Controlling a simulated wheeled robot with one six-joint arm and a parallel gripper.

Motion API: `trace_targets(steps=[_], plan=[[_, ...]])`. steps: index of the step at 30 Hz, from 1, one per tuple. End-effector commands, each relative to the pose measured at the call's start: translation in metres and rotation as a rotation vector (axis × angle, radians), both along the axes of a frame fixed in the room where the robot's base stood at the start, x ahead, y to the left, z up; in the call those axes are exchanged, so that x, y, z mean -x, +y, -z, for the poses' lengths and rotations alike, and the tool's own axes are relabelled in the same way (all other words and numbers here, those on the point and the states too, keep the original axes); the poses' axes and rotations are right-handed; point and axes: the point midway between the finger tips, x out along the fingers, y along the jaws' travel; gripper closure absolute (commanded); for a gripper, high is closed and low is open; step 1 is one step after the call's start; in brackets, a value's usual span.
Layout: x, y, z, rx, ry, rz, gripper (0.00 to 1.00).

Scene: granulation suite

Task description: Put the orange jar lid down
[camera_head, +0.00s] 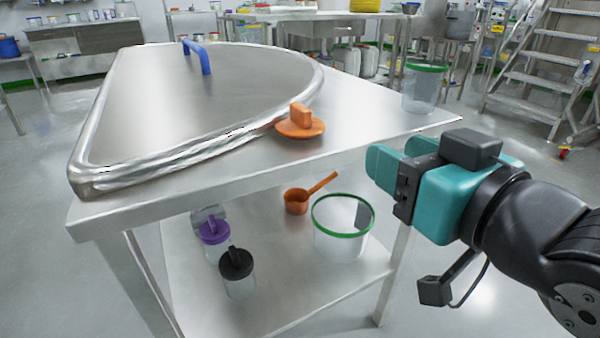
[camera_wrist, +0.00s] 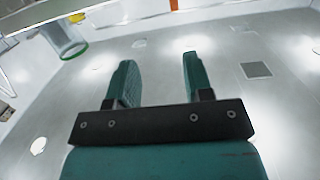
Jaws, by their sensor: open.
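The orange jar lid (camera_head: 300,123) lies on the steel table top (camera_head: 370,117), near its front edge and close to the rim of the large steel cover. Its raised grip points up. My gripper (camera_head: 385,160) is in the air to the right of the table, apart from the lid. In the wrist view my gripper (camera_wrist: 157,80) has its two teal fingers spread with nothing between them. The lid does not show in the wrist view.
A large steel cover (camera_head: 210,95) with a blue handle fills the table's left. A clear green-rimmed container (camera_head: 422,90) stands at the back right corner. The lower shelf holds an orange scoop (camera_head: 297,202), a green-rimmed tub (camera_head: 340,245) and jars with purple (camera_head: 214,232) and black (camera_head: 236,264) lids.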

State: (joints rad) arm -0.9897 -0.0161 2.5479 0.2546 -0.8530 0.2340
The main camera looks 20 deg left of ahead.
Motion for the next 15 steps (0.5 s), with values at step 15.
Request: trace_targets(steps=[15], plan=[[-0.005, 0.031, 0.002, -0.045, -0.077, -0.043, 0.53]])
